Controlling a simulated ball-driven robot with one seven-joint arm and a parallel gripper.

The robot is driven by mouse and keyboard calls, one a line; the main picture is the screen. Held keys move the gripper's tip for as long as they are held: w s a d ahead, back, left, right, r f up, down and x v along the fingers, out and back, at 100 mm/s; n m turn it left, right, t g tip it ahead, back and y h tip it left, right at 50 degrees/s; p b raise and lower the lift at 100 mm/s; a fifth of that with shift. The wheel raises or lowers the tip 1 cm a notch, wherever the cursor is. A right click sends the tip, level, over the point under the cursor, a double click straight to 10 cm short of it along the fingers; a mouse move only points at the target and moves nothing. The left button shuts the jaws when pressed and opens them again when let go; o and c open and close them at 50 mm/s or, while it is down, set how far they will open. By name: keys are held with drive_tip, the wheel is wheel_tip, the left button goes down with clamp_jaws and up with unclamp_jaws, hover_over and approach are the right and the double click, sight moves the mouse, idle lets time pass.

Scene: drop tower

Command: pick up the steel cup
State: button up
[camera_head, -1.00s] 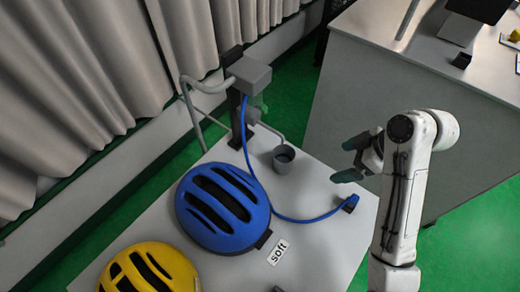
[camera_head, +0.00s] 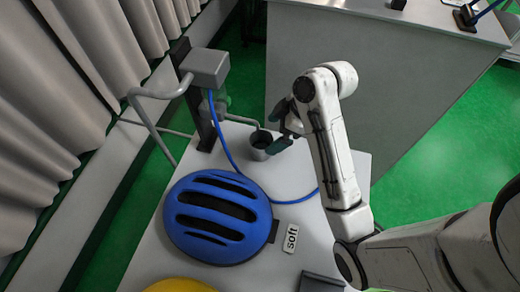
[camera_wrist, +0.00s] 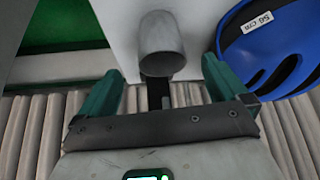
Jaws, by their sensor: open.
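The steel cup (camera_head: 259,149) is a small grey cylinder with a dark opening. It stands upright near the far edge of the light table, close to the post. My gripper (camera_head: 277,128) is open and empty just right of the cup in the head view. One finger partly overlaps the cup's right side there. In the wrist view, the cup (camera_wrist: 162,48) lies ahead, roughly centred between the spread green fingertips of my gripper (camera_wrist: 162,66). I cannot tell whether a finger touches it.
A blue helmet (camera_head: 217,205) lies on the table (camera_head: 262,262) in front of the cup; it also shows at right in the wrist view (camera_wrist: 275,50). A grey box on a post (camera_head: 205,67) with a blue hose stands left.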

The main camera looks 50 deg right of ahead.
sight(264, 143)
drive_tip(key=x, duration=0.6)
drive_tip(key=shift+s+f, duration=0.1)
drive_tip(key=shift+f, duration=0.25)
drive_tip(key=c, duration=1.2)
drive_tip(key=shift+r, duration=0.15)
